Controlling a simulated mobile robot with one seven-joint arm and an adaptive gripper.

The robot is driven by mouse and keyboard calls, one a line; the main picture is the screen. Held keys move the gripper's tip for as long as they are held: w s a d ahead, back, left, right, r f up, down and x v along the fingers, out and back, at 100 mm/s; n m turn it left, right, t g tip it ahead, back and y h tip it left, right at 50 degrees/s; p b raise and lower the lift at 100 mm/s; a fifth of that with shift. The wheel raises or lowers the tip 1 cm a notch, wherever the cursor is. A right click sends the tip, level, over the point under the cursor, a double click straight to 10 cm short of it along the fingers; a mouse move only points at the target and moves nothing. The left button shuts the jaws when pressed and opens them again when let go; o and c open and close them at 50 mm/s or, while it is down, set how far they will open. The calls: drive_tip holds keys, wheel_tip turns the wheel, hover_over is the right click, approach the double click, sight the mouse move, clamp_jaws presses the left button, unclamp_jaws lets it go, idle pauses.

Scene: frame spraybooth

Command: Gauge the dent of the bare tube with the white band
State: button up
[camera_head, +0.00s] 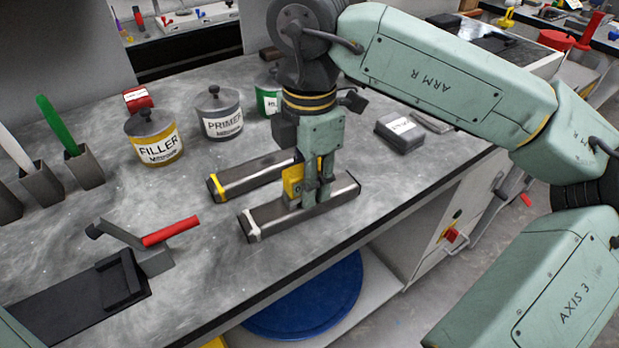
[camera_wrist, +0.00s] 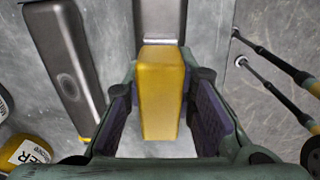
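The bare tube with the white band (camera_head: 275,222) lies on the grey bench, its white band at the left end. Part of it shows at the top of the wrist view (camera_wrist: 160,18). My gripper (camera_head: 311,192) is over this tube, pointing down. It is shut on a yellow gauge block (camera_head: 293,182), which shows between the purple pads in the wrist view (camera_wrist: 161,95). The gauge is at the tube's upper side; I cannot tell if it touches. The dent of this tube is hidden. A second tube with a yellow band (camera_head: 240,178) lies behind, a round mark (camera_wrist: 66,85) on it.
A filler tin (camera_head: 157,148), a primer tin (camera_head: 220,122) and a green-labelled tin (camera_head: 267,99) stand behind. A black clamp device with a red handle (camera_head: 172,231) is at left. A dark box (camera_head: 398,130) lies at right. The bench front is clear.

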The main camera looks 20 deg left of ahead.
drive_tip(key=o, duration=0.5)
wheel_tip(320, 180, up, 12)
drive_tip(key=shift+r, duration=0.1)
idle(0.5)
drive_tip(key=shift+s, duration=0.1)
